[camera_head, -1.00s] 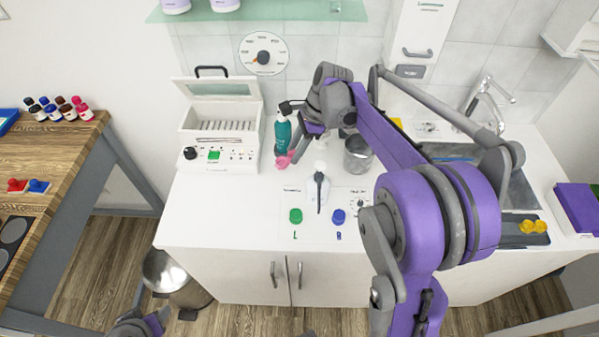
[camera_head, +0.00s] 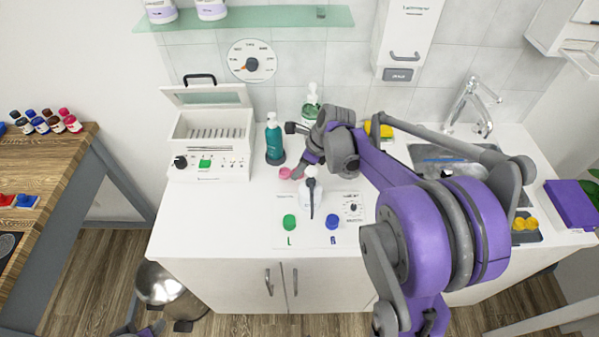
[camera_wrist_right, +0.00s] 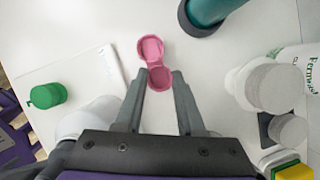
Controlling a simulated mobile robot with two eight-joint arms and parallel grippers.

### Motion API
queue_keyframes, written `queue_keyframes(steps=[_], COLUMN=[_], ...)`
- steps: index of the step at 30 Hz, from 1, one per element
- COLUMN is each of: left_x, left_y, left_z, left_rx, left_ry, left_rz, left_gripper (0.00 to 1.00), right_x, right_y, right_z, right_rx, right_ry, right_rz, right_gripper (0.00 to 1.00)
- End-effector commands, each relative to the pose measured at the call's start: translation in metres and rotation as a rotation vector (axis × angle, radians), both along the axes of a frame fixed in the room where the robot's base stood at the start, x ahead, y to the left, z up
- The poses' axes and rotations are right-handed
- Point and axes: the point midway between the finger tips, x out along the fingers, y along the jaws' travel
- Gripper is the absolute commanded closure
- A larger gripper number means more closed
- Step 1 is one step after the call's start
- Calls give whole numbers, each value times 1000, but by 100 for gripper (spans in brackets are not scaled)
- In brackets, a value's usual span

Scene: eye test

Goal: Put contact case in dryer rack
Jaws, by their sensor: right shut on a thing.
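The pink contact case (camera_wrist_right: 151,48) has two round cups joined in a row. In the right wrist view its nearer cup is between the fingertips of my right gripper (camera_wrist_right: 162,76), which is shut on it. In the head view the case (camera_head: 285,173) shows small at the tip of my right gripper (camera_head: 296,171), just right of the teal bottle's foot. Whether it touches the counter is unclear. The dryer rack (camera_head: 211,132) is a row of slots in the white box (camera_head: 210,168) at the back left, its lid raised.
The teal bottle (camera_head: 273,138) stands between the box and my right gripper. A white bottle (camera_head: 311,192) stands just in front of the gripper. Green (camera_head: 289,222) and blue (camera_head: 332,222) caps lie near the counter's front. A sink (camera_head: 437,158) is at right.

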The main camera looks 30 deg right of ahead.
Motion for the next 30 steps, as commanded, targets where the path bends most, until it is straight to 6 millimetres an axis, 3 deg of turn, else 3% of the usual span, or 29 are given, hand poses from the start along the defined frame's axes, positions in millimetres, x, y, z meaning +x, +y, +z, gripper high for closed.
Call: queue_keyframes(steps=[4, 16, 17, 21, 30], left_x=[-1, -2, -2, -1, -1], left_y=[0, 0, 0, 0, 0], left_z=[-2, -6, -5, -4, -3], left_rx=[0, 0, 0, 0, 0], left_ry=[1, 4, 3, 3, 2], left_rz=[0, 0, 0, 0, 0], left_gripper=[50, 50, 50, 50, 50], right_x=[0, 0, 0, 0, 0], right_y=[0, 0, 0, 0, 0], right_z=[-17, -23, -22, -22, -20], right_rx=[0, 0, 0, 0, 0], right_ry=[0, 1, 0, 0, 0], right_rz=[0, 1, 1, 1, 1], right_gripper=[100, 100, 57, 32, 32])
